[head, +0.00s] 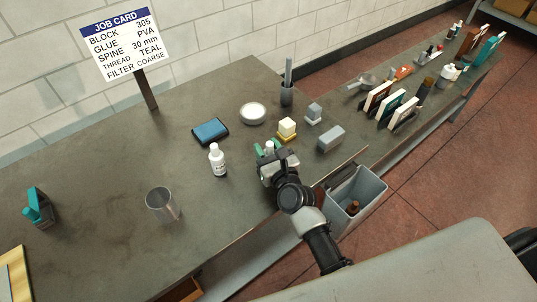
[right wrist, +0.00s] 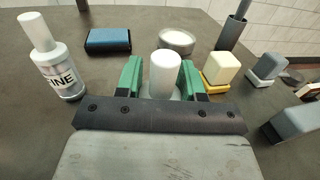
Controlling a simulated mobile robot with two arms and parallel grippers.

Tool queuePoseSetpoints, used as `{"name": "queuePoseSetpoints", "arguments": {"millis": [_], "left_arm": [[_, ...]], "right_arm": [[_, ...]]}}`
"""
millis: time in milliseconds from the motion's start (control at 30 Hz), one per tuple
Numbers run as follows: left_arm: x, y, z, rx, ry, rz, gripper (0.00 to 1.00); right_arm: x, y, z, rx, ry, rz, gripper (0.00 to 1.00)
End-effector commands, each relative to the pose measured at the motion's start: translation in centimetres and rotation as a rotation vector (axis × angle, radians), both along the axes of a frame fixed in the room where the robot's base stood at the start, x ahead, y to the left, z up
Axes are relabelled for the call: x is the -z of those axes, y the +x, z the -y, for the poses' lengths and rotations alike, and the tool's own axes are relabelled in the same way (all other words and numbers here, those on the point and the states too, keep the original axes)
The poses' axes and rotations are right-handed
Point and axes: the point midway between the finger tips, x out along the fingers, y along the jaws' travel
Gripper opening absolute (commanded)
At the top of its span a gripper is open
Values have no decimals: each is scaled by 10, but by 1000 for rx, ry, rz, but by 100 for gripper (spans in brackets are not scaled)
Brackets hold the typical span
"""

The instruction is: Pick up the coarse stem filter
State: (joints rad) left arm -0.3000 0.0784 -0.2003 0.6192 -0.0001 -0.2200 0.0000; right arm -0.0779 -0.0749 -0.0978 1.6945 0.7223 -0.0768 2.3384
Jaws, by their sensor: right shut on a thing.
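My right gripper (head: 268,150) reaches over the table's front edge. Its green fingers (right wrist: 162,80) are shut on a white round-topped cylinder (right wrist: 165,72), one finger on each side. The cylinder stands upright with a wider pale base, partly hidden by the gripper body. In the head view only its white top (head: 269,146) shows. No label shows on it, so I cannot tell whether it is the coarse stem filter, or whether it touches the table. My left gripper is not in view.
A cream block on a yellow base (head: 287,129) stands close right of the gripper, near a grey block (head: 330,137). A white bottle (head: 217,160) stands left; a blue pad (head: 210,131) and round tin (head: 253,113) lie behind. A grey bin (head: 357,195) hangs at the front edge.

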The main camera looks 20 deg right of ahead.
Motion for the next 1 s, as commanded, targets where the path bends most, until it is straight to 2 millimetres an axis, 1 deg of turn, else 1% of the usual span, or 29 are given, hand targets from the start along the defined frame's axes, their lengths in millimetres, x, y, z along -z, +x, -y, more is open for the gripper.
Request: {"name": "queuePoseSetpoints", "arguments": {"millis": [167,400,600,800,1000], "left_arm": [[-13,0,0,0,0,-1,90],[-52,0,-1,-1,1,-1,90],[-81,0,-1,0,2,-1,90],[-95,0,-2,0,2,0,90],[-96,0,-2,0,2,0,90]], "right_arm": [[-13,0,0,0,2,1,3],[-54,0,0,0,1,1,3],[-84,0,0,0,2,0,3],[-98,0,0,0,1,0,3],[-100,-1,0,1,1,0,3]]}}
